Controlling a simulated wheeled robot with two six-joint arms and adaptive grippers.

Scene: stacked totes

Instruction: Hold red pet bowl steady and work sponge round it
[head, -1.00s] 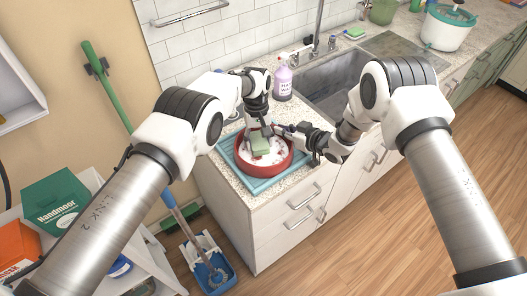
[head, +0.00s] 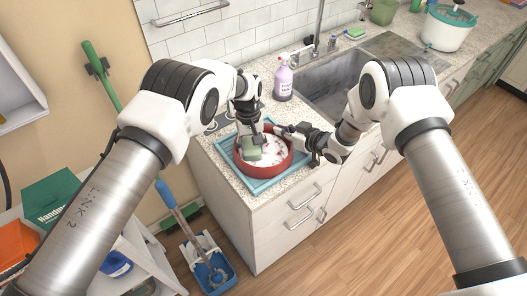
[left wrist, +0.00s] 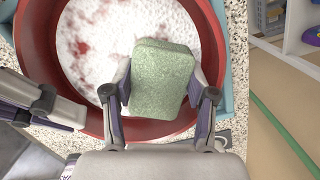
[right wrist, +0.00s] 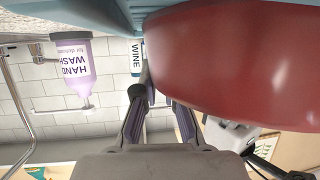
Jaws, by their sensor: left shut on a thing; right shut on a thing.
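The red pet bowl (head: 268,172) sits upright on the counter on a teal mat (head: 260,188), with white suds and a few reddish patches inside. My left gripper (head: 249,139) is shut on the green sponge (head: 251,152) inside the bowl. In the left wrist view the sponge (left wrist: 160,78) sits between the fingers, over the suds near the bowl's wall. My right gripper (head: 282,131) is shut on the bowl's rim at its far right side. In the right wrist view the bowl's red outer wall (right wrist: 235,60) hides part of the grip.
A purple hand wash bottle (head: 283,83) stands behind the bowl beside the sink (head: 335,85). The counter's front edge is close to the mat. Another sponge (head: 355,33) lies behind the sink. A blue dustpan (head: 212,274) is on the floor below.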

